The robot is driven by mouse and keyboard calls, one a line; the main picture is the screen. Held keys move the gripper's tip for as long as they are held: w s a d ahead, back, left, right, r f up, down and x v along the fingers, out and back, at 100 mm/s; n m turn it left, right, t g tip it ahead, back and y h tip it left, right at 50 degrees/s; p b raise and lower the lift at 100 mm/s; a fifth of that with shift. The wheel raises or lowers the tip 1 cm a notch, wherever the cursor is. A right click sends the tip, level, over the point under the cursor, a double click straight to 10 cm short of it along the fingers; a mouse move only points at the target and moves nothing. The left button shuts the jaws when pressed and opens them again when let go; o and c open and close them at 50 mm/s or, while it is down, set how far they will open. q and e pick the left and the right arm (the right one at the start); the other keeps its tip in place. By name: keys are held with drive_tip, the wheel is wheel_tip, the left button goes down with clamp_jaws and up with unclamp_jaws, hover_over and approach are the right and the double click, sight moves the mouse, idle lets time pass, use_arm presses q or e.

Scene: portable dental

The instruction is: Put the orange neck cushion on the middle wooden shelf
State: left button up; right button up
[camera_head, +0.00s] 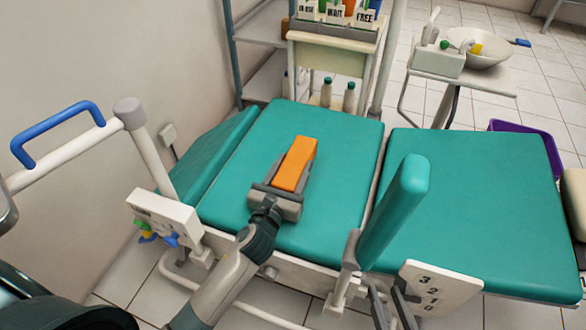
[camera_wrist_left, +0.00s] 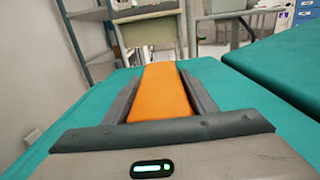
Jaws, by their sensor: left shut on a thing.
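The orange neck cushion (camera_head: 296,163) is a long orange block, held above the left part of the green dental chair (camera_head: 336,200). My left gripper (camera_head: 281,187) is shut on its near end. In the left wrist view the cushion (camera_wrist_left: 163,90) lies between the two grey fingers (camera_wrist_left: 163,98) and points away from me. My right gripper (camera_head: 392,306) shows only partly at the bottom edge, with two dark fingers apart and nothing seen between them. A rack with grey-looking shelves (camera_head: 268,78) stands behind the chair by the wall; which is the middle wooden shelf I cannot tell.
A cream trolley (camera_head: 330,64) with labelled bins stands behind the chair, with two bottles (camera_head: 337,94) near it. A green armrest (camera_head: 394,210) rises at the middle. A white rail with a blue handle (camera_head: 58,132) is at the left. A side table with a bowl (camera_head: 480,50) stands back right.

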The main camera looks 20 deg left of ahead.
use_arm(q)
drive_tip(key=shift+f, duration=0.1)
use_arm(e)
drive_tip(key=shift+r, duration=0.15)
use_arm(q)
drive_tip(key=shift+f, duration=0.1)
drive_tip(key=o, duration=1.1)
use_arm(e)
drive_tip(key=shift+w+a+r, duration=0.1)
drive_tip(key=shift+r, duration=0.05)
